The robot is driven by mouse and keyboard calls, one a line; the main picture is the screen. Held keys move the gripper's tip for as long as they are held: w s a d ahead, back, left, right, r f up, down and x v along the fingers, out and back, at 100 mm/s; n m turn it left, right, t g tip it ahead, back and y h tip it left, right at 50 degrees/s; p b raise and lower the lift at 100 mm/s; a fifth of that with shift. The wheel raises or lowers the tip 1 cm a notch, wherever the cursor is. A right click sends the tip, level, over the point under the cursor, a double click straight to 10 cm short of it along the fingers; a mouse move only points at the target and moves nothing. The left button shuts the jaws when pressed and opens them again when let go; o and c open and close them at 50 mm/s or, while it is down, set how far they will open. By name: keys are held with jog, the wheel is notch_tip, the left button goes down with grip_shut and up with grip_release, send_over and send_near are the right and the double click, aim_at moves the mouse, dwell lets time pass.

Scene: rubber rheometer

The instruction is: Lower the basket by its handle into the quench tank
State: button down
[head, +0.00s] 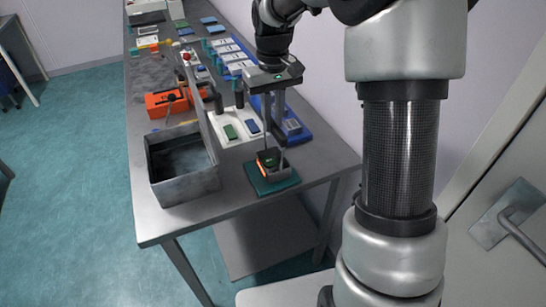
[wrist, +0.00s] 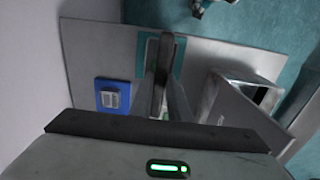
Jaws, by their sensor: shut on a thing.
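The small dark basket (head: 272,154) sits on or just above a teal mat (head: 273,185) near the table's front right; I cannot tell if it touches. Green and orange bits show in it. Its tall grey handle rises to my gripper (head: 273,92), which is shut on it. The quench tank (head: 187,190), a grey open-topped metal box, stands left of the basket in the head view. It also shows at right in the wrist view (wrist: 238,105).
Behind the tank are an orange box (head: 160,104) and a red-knobbed lever device (head: 188,62). A white tray (head: 222,137) with green and blue pieces and a blue tray (head: 295,133) lie behind the basket. The wall is close on the right.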

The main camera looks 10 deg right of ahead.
jog(key=shift+r+p, duration=0.4)
jog(key=shift+r, duration=0.25)
